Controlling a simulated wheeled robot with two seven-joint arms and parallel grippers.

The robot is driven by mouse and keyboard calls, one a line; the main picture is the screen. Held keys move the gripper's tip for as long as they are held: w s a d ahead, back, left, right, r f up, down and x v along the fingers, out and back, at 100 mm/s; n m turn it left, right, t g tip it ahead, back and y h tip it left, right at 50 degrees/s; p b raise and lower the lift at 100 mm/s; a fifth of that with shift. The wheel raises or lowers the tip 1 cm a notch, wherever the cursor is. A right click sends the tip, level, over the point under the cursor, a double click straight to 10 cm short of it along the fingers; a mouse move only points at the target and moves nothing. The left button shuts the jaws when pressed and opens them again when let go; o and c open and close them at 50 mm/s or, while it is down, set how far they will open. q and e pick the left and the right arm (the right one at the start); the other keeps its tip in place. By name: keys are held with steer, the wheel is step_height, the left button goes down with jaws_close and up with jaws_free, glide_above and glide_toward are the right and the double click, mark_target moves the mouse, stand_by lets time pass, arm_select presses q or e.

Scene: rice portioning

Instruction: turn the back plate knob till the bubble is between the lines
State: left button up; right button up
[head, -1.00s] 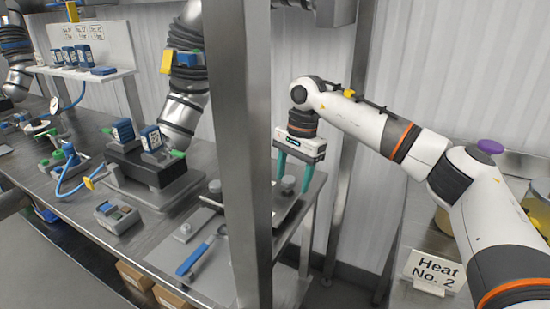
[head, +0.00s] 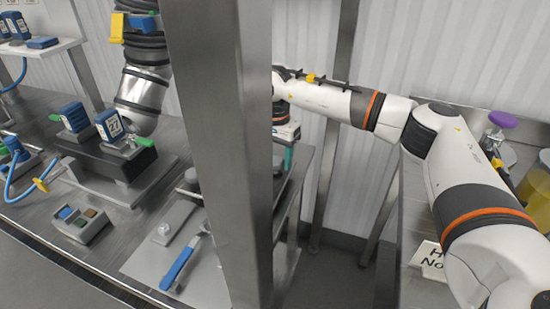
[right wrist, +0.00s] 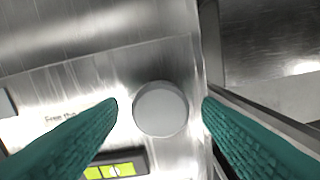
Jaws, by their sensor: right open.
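In the right wrist view, a round grey knob (right wrist: 160,108) stands on a bright metal plate (right wrist: 85,75). My right gripper (right wrist: 160,103) is open, with one teal finger on each side of the knob. A gap shows between the knob and each finger. A level vial (right wrist: 115,170) with yellow-green windows sits below the knob, partly cut off; I cannot make out where its bubble lies. In the head view, the steel post hides most of my right gripper; part of its white body and a teal finger (head: 288,158) show. My left gripper is not in view.
A steel post (head: 220,150) stands in front of the bench. A blue-handled tool (head: 182,262) lies on a plate left of it. A side counter with a purple-topped item (head: 502,119) is at right.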

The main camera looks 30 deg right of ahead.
steer(key=shift+f, duration=0.95)
steer(key=c, duration=1)
steer(key=shift+m, duration=0.4)
steer(key=m, duration=0.4)
steer(key=shift+r+m, duration=0.1)
steer(key=shift+m, duration=0.3)
steer(key=m, duration=0.5)
steer(key=shift+m, duration=0.7)
steer(key=o, duration=1)
